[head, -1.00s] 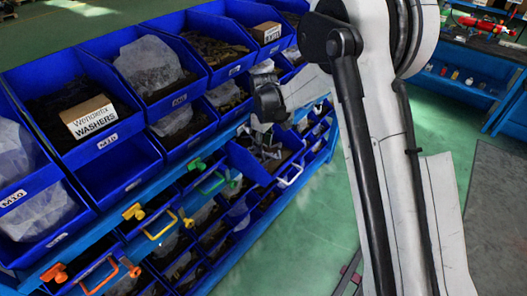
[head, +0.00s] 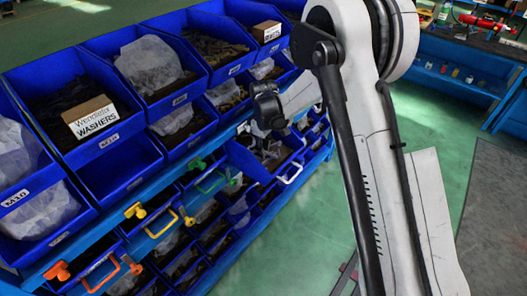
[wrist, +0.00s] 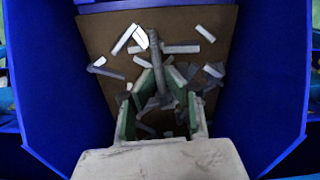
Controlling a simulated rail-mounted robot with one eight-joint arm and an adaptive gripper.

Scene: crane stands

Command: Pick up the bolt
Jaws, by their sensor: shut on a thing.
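In the wrist view my gripper (wrist: 158,88) points down into a blue bin (wrist: 262,75) with a brown floor. Its green-lined fingers close around a long, dark grey bolt (wrist: 154,45), which sticks out past the fingertips. Several loose light and grey pieces (wrist: 182,48) lie scattered on the bin floor around it. Whether the bolt still touches the floor or other pieces is unclear. In the head view my gripper is small and dark over the lower bins, and the bolt cannot be made out there.
The bin's blue walls rise close on the left and right of my gripper. A blue rack of bins fills the left of the head view, with a Washers box (head: 90,117) and colored handles such as a yellow one (head: 161,225). Green floor (head: 300,225) is open to the right.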

